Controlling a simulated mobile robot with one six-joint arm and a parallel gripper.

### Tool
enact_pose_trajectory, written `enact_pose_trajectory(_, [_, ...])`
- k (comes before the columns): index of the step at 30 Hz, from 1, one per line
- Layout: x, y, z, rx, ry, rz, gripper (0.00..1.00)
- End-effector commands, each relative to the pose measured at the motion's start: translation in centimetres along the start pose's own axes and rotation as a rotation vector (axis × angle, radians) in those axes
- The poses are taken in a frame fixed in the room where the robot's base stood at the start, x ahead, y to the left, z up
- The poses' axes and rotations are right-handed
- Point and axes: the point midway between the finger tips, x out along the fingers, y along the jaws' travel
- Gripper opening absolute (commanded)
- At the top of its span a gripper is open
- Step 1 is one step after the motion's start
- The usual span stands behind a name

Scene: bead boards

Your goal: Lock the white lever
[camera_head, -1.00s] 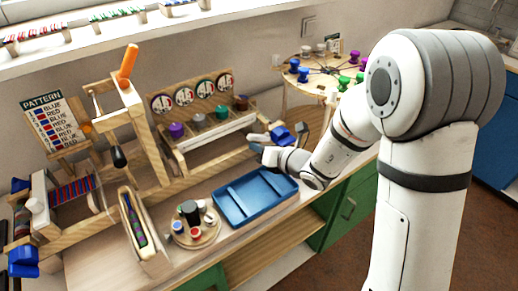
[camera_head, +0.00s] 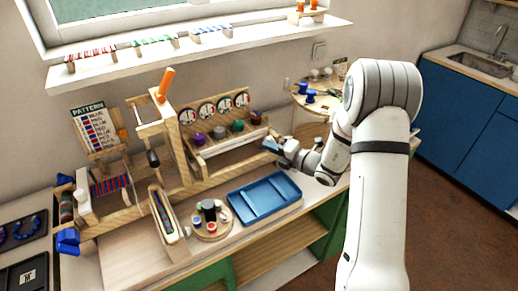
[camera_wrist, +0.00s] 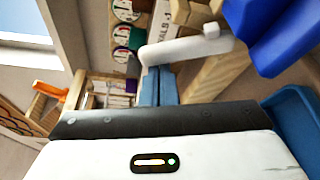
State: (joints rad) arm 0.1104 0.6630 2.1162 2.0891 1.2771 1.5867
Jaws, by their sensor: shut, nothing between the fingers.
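The white lever (camera_wrist: 180,50) shows in the wrist view, running sideways just beyond my fingertips, with a small round stub on top near its right end. My gripper (camera_wrist: 158,72) is shut and empty, its two blue fingers side by side. The fingertips lie close to the lever's left part; I cannot tell if they touch. In the head view my gripper (camera_head: 270,146) is at the right end of the wooden rack with dials (camera_head: 214,112). I cannot make out the lever there.
A large blue part (camera_wrist: 285,30) is close on the right in the wrist view. A blue tray (camera_head: 264,197) lies below my gripper on the bench. A round board with cups (camera_head: 211,223) stands left of it. A wooden frame with an orange handle (camera_head: 165,85) rises further left.

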Motion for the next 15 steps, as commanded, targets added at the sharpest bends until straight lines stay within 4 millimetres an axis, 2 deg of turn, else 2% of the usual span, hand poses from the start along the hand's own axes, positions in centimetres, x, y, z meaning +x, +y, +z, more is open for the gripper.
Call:
enact_pose_trajectory(6, [-1.4, -0.1, 2.0, 0.152, -0.026, 0.046, 0.00])
enact_pose_trajectory(15, [-1.3, -0.2, 1.8, 0.143, -0.030, 0.042, 0.00])
